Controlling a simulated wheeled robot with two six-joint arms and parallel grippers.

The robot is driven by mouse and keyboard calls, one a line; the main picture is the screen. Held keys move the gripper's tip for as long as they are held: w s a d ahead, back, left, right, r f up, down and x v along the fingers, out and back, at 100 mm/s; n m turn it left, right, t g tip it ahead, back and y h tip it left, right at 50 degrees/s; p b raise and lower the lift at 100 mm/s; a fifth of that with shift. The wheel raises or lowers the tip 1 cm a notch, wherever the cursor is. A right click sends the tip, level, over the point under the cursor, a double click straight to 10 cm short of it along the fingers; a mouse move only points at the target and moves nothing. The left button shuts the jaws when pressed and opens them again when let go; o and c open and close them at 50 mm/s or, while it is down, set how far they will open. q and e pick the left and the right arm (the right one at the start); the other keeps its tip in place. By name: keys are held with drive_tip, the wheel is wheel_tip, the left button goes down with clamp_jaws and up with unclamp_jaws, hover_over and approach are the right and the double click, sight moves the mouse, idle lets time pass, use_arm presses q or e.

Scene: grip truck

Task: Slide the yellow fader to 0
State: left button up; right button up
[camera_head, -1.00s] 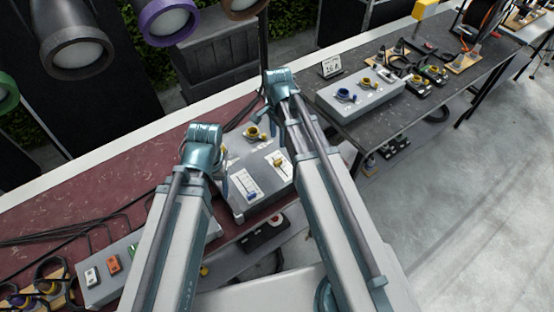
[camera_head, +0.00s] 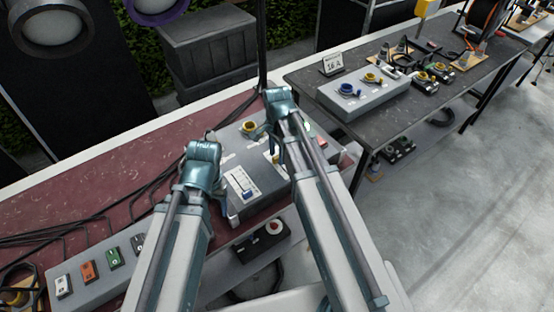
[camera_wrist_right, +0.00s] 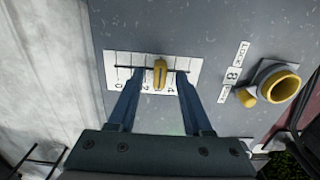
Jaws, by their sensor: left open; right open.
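The yellow fader (camera_wrist_right: 160,74) sits on a dark slot across a white scale plate (camera_wrist_right: 193,66). The plate's digits appear inverted in the right wrist view, with what looks like a 0 toward the left end. The fader stands right of that end, around the slot's middle. My right gripper (camera_wrist_right: 156,82) is open, its fingertips on either side of the fader, with gaps both sides. In the head view my right gripper (camera_head: 272,150) covers most of that plate and the fader. My left gripper (camera_head: 218,190) is open beside the box's left edge; its fingers are mostly hidden.
The grey control box (camera_head: 232,155) also carries a blue fader (camera_head: 249,194) and a yellow ring knob (camera_head: 250,127), near my right gripper in the wrist view (camera_wrist_right: 280,84). A switch box (camera_head: 90,275) stands at lower left. Another grey box (camera_head: 365,100) is on the dark table.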

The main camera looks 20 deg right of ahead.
drive_tip(key=shift+f, duration=0.1)
clamp_jaws()
idle(1.4)
